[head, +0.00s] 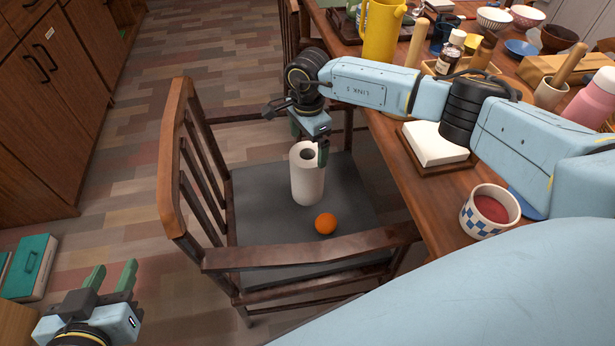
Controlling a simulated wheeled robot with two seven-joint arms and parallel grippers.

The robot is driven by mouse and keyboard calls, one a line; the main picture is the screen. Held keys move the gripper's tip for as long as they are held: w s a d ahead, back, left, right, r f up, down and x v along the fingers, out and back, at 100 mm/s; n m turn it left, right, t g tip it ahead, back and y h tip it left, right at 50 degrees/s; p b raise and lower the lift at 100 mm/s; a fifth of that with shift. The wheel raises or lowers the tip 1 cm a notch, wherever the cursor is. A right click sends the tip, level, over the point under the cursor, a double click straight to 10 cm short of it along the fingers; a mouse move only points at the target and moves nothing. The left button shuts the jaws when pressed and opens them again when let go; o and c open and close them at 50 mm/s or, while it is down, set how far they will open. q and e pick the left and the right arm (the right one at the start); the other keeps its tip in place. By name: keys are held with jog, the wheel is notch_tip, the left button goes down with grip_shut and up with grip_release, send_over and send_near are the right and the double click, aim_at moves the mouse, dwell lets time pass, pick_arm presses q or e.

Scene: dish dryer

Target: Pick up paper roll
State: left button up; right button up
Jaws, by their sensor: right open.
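A white paper roll (307,184) stands upright on the grey seat of a wooden chair, its hollow core facing up. My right gripper (308,142) comes down from above at the top of the roll. It is open, with one green finger in front of the roll's upper right edge and the other behind its upper left side. I cannot tell whether either finger touches the roll. My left gripper (113,277) is at the lower left, open and empty, well away from the roll.
An orange ball (326,223) lies on the seat near the roll. The chair's backrest (172,150) and front armrest (310,250) border the seat. The crowded table (415,195) holds a yellow pitcher (383,32), a white block (434,143) and a checked cup (487,212).

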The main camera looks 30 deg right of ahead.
aim_at(307, 158)
jog(key=shift+f, duration=0.75)
pick_arm(q)
notch_tip(307, 158, up, 13)
jog(key=d+t+h+b, duration=0.2)
jog(key=t+h+b, duration=0.1)
jog(key=t, duration=0.6)
jog(key=shift+w+d+f, duration=0.15)
jog(key=shift+w+d, duration=0.15)
jog(key=shift+w, duration=0.1)
pick_arm(e)
notch_tip(307, 158, down, 5)
jog(key=shift+w+a+r, duration=0.1)
jog(key=shift+a, duration=0.05)
jog(key=shift+c, duration=0.4)
jog(key=c, duration=1.2)
jog(key=shift+o, duration=0.2)
jog(key=shift+r, duration=0.1)
